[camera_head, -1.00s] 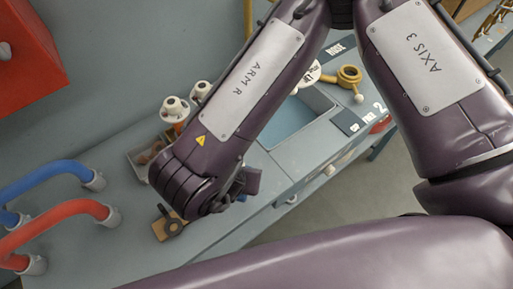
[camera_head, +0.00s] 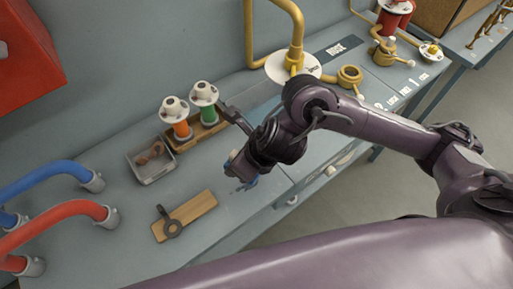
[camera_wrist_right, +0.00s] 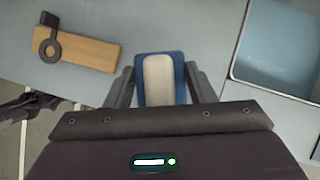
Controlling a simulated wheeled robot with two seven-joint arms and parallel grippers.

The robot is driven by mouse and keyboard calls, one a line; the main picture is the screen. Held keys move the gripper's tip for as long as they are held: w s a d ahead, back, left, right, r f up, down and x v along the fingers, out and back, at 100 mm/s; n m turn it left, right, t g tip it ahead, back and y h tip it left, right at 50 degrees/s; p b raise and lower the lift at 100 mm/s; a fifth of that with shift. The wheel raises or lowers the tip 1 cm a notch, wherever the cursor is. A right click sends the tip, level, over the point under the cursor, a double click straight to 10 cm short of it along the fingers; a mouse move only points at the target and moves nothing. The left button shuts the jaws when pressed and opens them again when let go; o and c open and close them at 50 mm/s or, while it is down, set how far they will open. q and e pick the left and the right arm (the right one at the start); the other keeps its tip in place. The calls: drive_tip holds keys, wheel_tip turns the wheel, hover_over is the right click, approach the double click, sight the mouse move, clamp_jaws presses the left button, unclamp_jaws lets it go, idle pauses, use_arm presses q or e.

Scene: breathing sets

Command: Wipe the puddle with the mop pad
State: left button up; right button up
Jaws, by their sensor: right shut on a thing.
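The mop pad (camera_wrist_right: 159,80) shows in the right wrist view as a blue block with a pale beige face. My right gripper (camera_wrist_right: 160,84) is shut on it, one finger at each side. In the head view, the gripper (camera_head: 243,172) points down over the grey bench, right of the wooden board, and only a little blue of the pad (camera_head: 251,183) shows beneath it. I cannot tell whether the pad touches the bench. I cannot make out the puddle clearly in either view.
A wooden board (camera_head: 195,212) with a dark ring-shaped clip lies on the bench. Behind it are a metal tray (camera_head: 154,168) and orange (camera_head: 182,129) and green (camera_head: 209,115) cylinders. A blue basin (camera_wrist_right: 283,52) is sunk into the bench. Blue and red pipes stand left.

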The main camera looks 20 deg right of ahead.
drive_tip(key=shift+w+d+f+n+g+y+b, duration=0.3)
drive_tip(key=shift+d+f+n+b, duration=0.45)
drive_tip(key=shift+f, duration=0.4)
drive_tip(key=shift+w+d+f+n+g+y+b, duration=0.25)
drive_tip(key=shift+w+d+f+n+g+b, duration=0.25)
drive_tip(key=shift+d+f+n, duration=0.5)
drive_tip(key=shift+w+d+f+n+g+y+b, duration=0.25)
drive_tip(key=shift+d+f+n+b, duration=0.4)
drive_tip(key=shift+f, duration=0.65)
drive_tip(key=shift+a+f+b, duration=0.1)
drive_tip(key=shift+f+b, duration=0.85)
drive_tip(key=shift+b, duration=0.3)
